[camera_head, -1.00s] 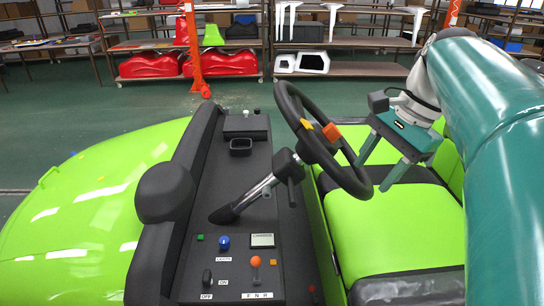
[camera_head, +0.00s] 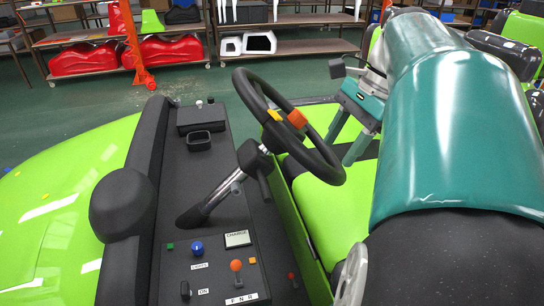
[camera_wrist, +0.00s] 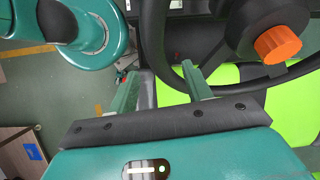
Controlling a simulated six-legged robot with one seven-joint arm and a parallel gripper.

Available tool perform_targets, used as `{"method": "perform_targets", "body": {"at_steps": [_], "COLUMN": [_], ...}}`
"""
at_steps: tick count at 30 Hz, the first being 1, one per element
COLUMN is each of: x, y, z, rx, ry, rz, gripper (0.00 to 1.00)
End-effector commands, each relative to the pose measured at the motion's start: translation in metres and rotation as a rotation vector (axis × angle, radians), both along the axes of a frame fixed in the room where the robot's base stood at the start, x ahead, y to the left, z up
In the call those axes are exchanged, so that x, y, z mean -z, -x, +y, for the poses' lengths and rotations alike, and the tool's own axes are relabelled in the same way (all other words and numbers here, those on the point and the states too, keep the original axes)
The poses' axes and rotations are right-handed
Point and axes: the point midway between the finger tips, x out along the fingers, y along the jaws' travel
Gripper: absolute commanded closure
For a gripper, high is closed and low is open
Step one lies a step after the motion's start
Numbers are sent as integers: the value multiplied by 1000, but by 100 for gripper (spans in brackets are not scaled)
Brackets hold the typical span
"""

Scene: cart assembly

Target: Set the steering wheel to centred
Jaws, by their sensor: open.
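The black steering wheel (camera_head: 324,166) sits tilted on a silver column above the dark console. An orange knob (camera_head: 297,118) is on the wheel's far right portion, and a yellow mark (camera_head: 275,114) is just left of it. My gripper (camera_head: 341,147) is open and empty at the wheel's right side, fingers pointing down, partly behind the rim in the head view. In the wrist view the two fingers of my gripper (camera_wrist: 160,74) stand apart near the dark wheel rim (camera_wrist: 153,35), and the orange knob (camera_wrist: 277,45) is to their right. I cannot tell whether a finger touches the rim.
The console carries a blue button (camera_head: 197,248), an orange-topped lever (camera_head: 236,266) and a small display (camera_head: 238,239). The green seat (camera_head: 325,215) lies right of and below the wheel. Shelves (camera_head: 290,47) with red and white parts stand at the back, beyond open green floor.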

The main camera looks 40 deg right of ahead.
Motion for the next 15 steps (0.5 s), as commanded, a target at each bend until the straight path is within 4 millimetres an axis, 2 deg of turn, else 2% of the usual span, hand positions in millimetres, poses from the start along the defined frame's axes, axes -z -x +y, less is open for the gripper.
{"method": "perform_targets", "body": {"at_steps": [9,15], "x": [57,79], "y": [-15,-23], "z": [22,30], "rx": [-4,-3], "ry": [-1,-1], "rz": [0,-1], "gripper": [51,51]}}
